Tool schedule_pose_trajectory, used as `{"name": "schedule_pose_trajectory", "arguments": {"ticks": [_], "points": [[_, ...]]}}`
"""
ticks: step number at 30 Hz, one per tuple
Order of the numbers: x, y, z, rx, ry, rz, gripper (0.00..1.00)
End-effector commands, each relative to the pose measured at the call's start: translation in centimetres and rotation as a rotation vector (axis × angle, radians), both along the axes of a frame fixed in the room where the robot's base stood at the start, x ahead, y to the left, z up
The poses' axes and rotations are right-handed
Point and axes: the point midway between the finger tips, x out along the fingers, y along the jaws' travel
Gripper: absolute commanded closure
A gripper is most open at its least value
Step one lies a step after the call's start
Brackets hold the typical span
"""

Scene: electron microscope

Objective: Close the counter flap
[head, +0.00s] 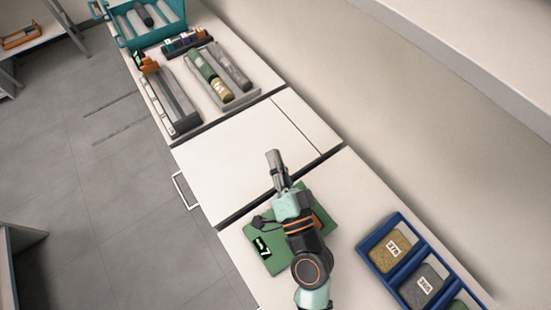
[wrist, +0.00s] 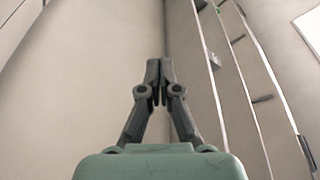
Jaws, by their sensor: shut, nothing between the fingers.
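The counter flap (head: 225,150) is a white panel between two stretches of white counter. In the head view it lies flat and looks level with them, with dark gaps along both sides. A thin seam crosses it near the wall side. A light metal handle (head: 183,190) sticks out from its aisle-side edge. My gripper (head: 272,155) appears over the lower right part of the flap; its height above it is hard to tell. In the wrist view my gripper (wrist: 160,65) has its fingers together with nothing between them. The flap is not recognisable there.
A green mat (head: 270,262) with a small dark device lies under my arm. A blue tray (head: 385,265) holds labelled blocks at the lower right. Trays of cylinders (head: 222,75) and a teal crate (head: 150,30) stand beyond the flap. Open floor (head: 90,160) lies left of the counter.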

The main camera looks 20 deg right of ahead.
Motion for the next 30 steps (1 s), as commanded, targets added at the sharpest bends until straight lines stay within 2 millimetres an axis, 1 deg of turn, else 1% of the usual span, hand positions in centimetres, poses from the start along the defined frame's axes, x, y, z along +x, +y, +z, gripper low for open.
{"name": "schedule_pose_trajectory", "arguments": {"ticks": [1,2,3,4,5,9,12,15,20,29,30], "points": [[0.0,0.0,2.4,-0.001,-0.002,0.001,1.0],[0.0,0.1,3.3,-0.001,-0.002,0.001,1.0],[-0.8,-0.3,1.7,0.001,0.003,-0.002,1.0],[-1.7,-0.7,0.8,0.002,0.004,-0.005,1.0],[-2.5,-0.9,0.4,0.001,0.004,-0.005,1.0],[-5.8,-2.0,-0.6,0.003,0.002,-0.005,1.0],[-7.5,-2.5,-1.0,0.001,0.001,-0.005,1.0],[-8.5,-2.8,-1.3,0.0,0.001,-0.002,1.0],[-9.0,-2.9,-1.2,0.0,-0.001,0.001,1.0],[-9.0,-2.9,-1.2,0.0,0.0,0.001,1.0],[-8.8,-2.6,-1.1,-0.01,0.002,0.008,1.0]]}}
